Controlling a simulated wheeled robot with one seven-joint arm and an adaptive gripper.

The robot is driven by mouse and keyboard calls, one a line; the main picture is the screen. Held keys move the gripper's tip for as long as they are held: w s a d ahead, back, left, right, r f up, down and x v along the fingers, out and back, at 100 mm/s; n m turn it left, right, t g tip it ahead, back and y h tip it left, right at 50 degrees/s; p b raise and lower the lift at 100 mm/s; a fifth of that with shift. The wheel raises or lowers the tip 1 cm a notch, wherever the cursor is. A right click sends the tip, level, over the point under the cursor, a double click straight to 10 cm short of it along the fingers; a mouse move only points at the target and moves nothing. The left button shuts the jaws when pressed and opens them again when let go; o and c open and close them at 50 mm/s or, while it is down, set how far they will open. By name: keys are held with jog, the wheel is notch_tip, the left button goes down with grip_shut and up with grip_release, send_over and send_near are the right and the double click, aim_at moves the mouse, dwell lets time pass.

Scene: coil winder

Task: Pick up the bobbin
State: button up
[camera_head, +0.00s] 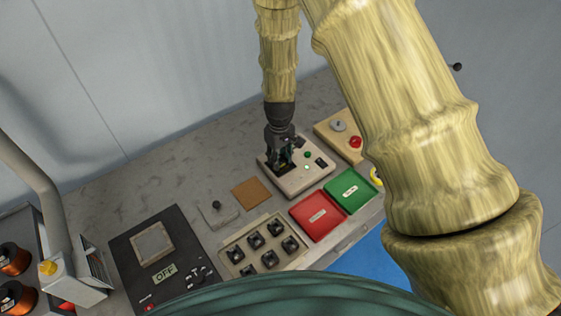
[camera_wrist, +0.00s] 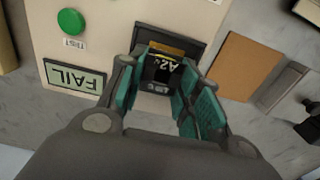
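The bobbin (camera_wrist: 162,70) is a small dark piece with a white "A2" label, sitting in the dark recess of the beige tester (camera_wrist: 110,25). My gripper (camera_wrist: 162,82) points down into this recess, with one teal-padded finger on each side of the bobbin. The fingertips are very close to its sides, and I cannot tell whether they touch it. In the head view my gripper (camera_head: 280,158) is over the left part of the tester (camera_head: 310,180) and hides most of the bobbin. The tester's display (camera_wrist: 74,78) reads FAIL beside a green button (camera_wrist: 71,21).
A red tray (camera_head: 316,217) and a green tray (camera_head: 349,190) stand in front of the tester. A brown pad (camera_head: 251,193) lies to its left. A beige holder (camera_head: 236,246) carries several dark bobbins. A black OFF-marked unit (camera_head: 185,243) stands at left; a red-button box (camera_head: 334,139) stands behind right.

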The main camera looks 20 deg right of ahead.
jog(key=shift+s+r, duration=0.1)
jog(key=shift+c, duration=0.9)
jog(key=shift+r+b, duration=0.6)
jog(key=shift+r, duration=0.2)
jog(key=shift+r+b, duration=0.45)
jog(key=shift+r, duration=0.4)
jog(key=s+d+r+b, duration=0.1)
jog(key=s+d+b, duration=0.3)
jog(key=s, duration=1)
jog(key=d, duration=0.3)
jog(key=shift+d+r+b, duration=0.3)
jog(key=shift+b, duration=0.1)
jog(key=shift+s, duration=0.1)
